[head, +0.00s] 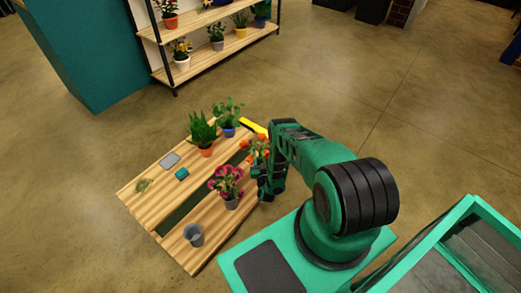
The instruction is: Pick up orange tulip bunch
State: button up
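Orange flowers with green leaves (258,145), which look like the orange tulip bunch, stand at the right end of the wooden table. My arm covers part of them. My gripper (264,188) hangs at the table's right edge, in front of the orange flowers in the picture. Its fingers are small and dark, so I cannot tell whether they are open or shut, or whether they touch the stems.
A pink flower pot (228,183) stands just left of my gripper. A grey bucket (193,235), a spiky plant (203,133), a leafy plant in a blue pot (228,117) and a teal block (182,173) are on the table (150,205). A plant shelf (205,57) stands behind.

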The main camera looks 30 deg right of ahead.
jog(key=shift+w+d, duration=0.2)
jog(key=shift+w, duration=0.2)
grip_shut()
jog(key=shift+r, duration=0.1)
